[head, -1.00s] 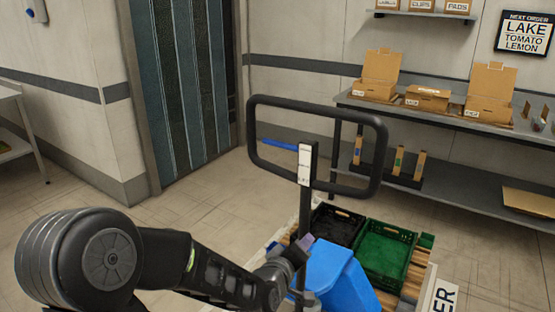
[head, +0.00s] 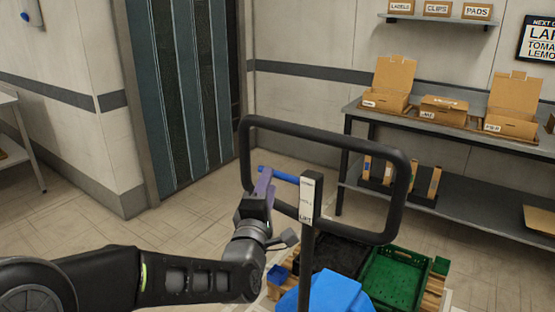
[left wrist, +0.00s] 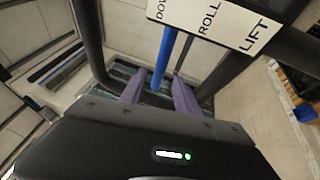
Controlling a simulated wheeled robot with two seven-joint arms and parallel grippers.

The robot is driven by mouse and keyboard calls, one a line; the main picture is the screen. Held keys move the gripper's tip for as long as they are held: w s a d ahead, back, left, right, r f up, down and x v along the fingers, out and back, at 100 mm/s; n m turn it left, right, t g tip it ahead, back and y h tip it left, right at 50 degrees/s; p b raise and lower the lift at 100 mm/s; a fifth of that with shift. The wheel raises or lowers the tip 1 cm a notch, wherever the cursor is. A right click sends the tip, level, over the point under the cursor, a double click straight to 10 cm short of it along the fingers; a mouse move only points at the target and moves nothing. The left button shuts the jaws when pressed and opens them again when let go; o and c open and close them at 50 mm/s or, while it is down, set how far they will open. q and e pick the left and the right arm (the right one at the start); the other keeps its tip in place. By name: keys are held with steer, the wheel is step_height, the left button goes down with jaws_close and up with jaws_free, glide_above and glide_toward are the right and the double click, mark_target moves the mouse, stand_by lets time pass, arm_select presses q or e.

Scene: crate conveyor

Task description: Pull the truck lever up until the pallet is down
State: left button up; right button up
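The truck's black handle loop (head: 325,130) stands upright in the middle of the head view. A white label plate (head: 307,198) on its post reads LIFT at the bottom. The blue lever (head: 280,174) sticks out to the left near the plate's top. In the left wrist view the lever (left wrist: 164,62) is nearest the partly cut-off "DO" word. My left gripper (head: 264,184) is at the lever's outer end. Its two purple fingers (left wrist: 158,90) stand apart on either side of the lever, with gaps visible. The wooden pallet (head: 435,290) is partly hidden behind the post and crates. My right gripper is out of view.
A shelf bench (head: 450,135) with open cardboard boxes is along the back wall. The floor left of the truck is clear.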

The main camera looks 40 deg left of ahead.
arm_select(q)
steer(key=p+x, duration=0.2)
steer(key=x, duration=0.5)
steer(key=shift+w+r, duration=0.15)
steer(key=shift+w, duration=0.05)
steer(key=shift+a, duration=0.1)
jaws_close()
stand_by(0.4)
stand_by(1.1)
